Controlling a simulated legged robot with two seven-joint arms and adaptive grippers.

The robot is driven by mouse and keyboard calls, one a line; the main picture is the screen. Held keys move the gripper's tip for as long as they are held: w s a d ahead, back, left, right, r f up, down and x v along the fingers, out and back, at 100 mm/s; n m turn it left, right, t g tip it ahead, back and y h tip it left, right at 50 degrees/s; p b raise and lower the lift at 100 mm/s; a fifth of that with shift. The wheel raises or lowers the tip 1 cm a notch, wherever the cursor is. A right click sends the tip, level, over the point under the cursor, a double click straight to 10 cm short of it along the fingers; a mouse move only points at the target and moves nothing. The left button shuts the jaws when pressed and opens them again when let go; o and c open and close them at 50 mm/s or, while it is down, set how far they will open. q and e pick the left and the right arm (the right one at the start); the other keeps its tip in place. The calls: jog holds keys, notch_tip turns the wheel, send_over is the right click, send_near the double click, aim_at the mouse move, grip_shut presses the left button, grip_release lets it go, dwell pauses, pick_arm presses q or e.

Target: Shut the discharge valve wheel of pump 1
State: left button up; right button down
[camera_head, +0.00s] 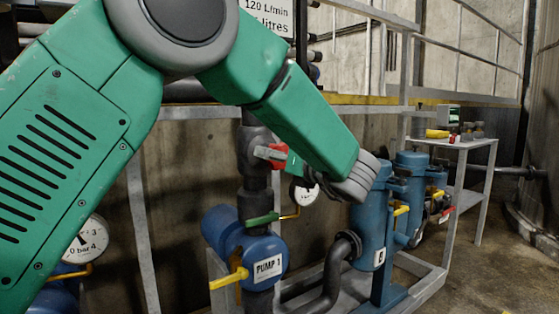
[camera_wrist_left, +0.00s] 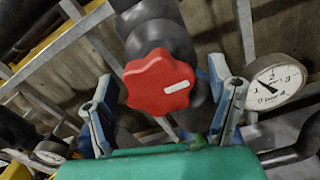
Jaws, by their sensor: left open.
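The red lobed valve wheel (camera_head: 280,150) sits on the dark vertical pipe above the blue pump labelled PUMP 1 (camera_head: 268,268). The wheel is partly hidden by my left gripper (camera_head: 270,154), whose arm comes in from the left and bends down to it. In the left wrist view the wheel (camera_wrist_left: 158,84) faces the camera with a white bar mark pointing right. My left gripper (camera_wrist_left: 165,98) is open, with one finger on each side of the wheel. Gaps show between the fingers and the rim. My right gripper is in neither view.
A green-handled valve (camera_head: 262,219) and a yellow lever (camera_head: 229,279) sit lower on the pump 1 line. A pressure gauge (camera_head: 306,191) is close by on the right, also in the wrist view (camera_wrist_left: 275,82). Blue filter housings (camera_head: 372,225) stand further right.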

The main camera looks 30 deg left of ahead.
pick_arm(q)
jog(key=shift+a, duration=0.15)
jog(key=c, duration=1.2)
